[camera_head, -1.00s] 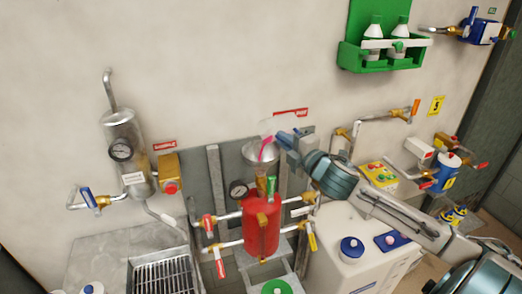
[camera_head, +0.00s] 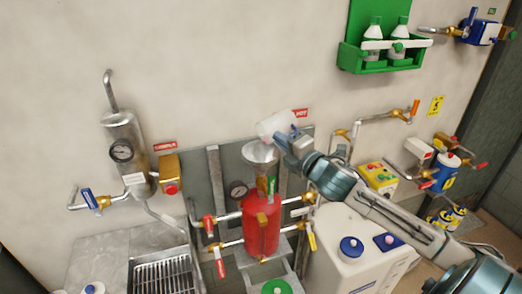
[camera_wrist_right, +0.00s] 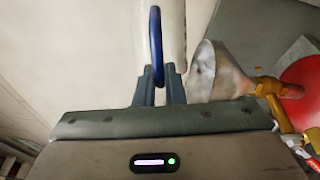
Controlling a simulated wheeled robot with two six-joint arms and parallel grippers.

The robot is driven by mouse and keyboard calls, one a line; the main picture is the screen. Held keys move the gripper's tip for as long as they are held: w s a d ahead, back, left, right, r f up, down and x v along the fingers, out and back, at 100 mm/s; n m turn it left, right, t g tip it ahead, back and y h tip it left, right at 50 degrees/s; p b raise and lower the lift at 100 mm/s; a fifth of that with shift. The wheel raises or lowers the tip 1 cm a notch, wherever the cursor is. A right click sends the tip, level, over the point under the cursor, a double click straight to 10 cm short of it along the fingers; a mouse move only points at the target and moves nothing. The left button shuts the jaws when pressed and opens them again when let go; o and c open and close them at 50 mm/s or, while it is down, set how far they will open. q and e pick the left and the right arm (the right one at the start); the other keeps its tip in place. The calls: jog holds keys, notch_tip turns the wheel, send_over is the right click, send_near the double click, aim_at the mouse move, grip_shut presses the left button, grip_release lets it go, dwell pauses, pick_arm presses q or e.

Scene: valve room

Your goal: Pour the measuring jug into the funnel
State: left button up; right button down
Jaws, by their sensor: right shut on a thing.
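The measuring jug (camera_head: 272,127) is a pale, translucent vessel, tilted above the funnel. My right gripper (camera_head: 291,140) is at its right side. In the right wrist view my right gripper (camera_wrist_right: 160,88) is shut on the jug's blue handle (camera_wrist_right: 156,42), and the pale jug body (camera_wrist_right: 172,30) is behind it. The metal funnel (camera_head: 260,153) stands on top of the red tank (camera_head: 262,228), just under the jug's mouth. It also shows in the right wrist view (camera_wrist_right: 218,72), right of the fingers. No pink stream shows, and the inside of the jug is hidden. My left gripper is out of view.
Pipes with a red-handled valve (camera_head: 208,222) and a yellow-handled valve (camera_head: 312,237) flank the tank. A pressure gauge (camera_head: 238,189) is close left of the funnel. A white box (camera_head: 350,250) stands at right, below my right arm. The wall above the jug is clear.

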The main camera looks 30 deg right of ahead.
jog(key=shift+a+r+n, duration=0.1)
jog(key=shift+a+n, duration=0.05)
jog(key=shift+n, duration=0.25)
jog(key=shift+d+f+m+b, duration=0.25)
jog(key=shift+d+m+b, duration=0.05)
jog(key=shift+m, duration=0.6)
jog(key=shift+d+m, duration=0.35)
jog(key=shift+m, duration=0.55)
jog(key=shift+f, duration=0.1)
